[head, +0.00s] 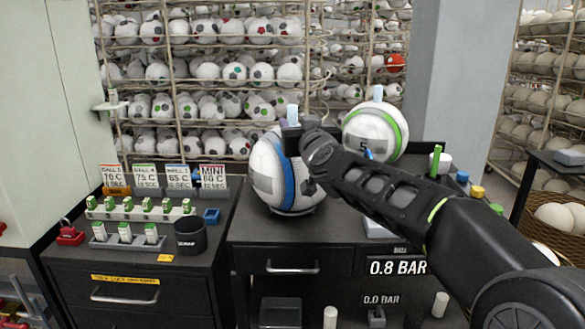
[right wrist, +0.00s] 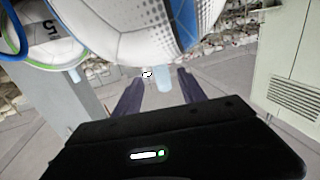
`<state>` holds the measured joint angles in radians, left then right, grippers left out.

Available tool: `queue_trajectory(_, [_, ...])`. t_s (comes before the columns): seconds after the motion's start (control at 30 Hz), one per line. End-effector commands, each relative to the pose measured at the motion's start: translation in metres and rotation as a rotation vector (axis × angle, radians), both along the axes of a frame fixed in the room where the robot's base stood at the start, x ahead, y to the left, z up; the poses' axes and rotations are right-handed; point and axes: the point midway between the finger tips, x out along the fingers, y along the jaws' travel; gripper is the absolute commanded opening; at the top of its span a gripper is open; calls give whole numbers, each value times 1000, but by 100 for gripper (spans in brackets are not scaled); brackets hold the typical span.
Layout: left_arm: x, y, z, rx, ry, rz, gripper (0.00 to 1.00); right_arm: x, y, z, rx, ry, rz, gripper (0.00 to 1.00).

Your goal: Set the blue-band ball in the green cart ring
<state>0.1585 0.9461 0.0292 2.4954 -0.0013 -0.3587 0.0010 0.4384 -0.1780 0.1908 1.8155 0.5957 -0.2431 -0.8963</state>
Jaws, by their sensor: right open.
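The blue-band ball (head: 266,172) is white and grey with a blue stripe and sits on the dark bench. A pale blue tab (head: 293,113) stands up at its top. My right gripper (head: 292,131) is at the top of this ball, open. In the right wrist view, the ball (right wrist: 140,30) fills the top, and the tab (right wrist: 162,80) shows between the open fingers (right wrist: 160,90). I cannot tell whether they touch it. A green-band ball (head: 384,128) marked 5 stands behind to the right. I cannot clearly make out a green cart ring. My left gripper is not in view.
A dark cup (head: 190,237), a white rack (head: 138,210) of green-topped items and label cards (head: 145,176) stand on the left cabinet. A 0.8 BAR sign (head: 397,267) is on the bench front. Ball racks (head: 210,75) fill the back. A grey pillar (head: 445,75) stands behind right.

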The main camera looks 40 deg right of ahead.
Motion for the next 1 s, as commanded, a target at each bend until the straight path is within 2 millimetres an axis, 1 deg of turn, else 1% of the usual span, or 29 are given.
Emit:
queue_trajectory(0.07, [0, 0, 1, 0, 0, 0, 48, 3, -1, 0, 0, 1, 0, 48])
queue_trajectory(0.17, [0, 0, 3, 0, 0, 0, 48, 12, -4, 1, 2, 1, 0, 48])
queue_trajectory(0.3, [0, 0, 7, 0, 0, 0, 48, 33, -11, 2, 3, 1, 0, 48])
queue_trajectory(0.43, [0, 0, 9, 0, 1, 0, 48, 46, -17, 2, 2, 0, 1, 48])
queue_trajectory(0.53, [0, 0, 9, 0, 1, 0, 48, 49, -18, 2, 1, 0, 1, 48])
queue_trajectory(1.0, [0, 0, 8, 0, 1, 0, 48, 49, -18, 2, 0, 0, 0, 48])
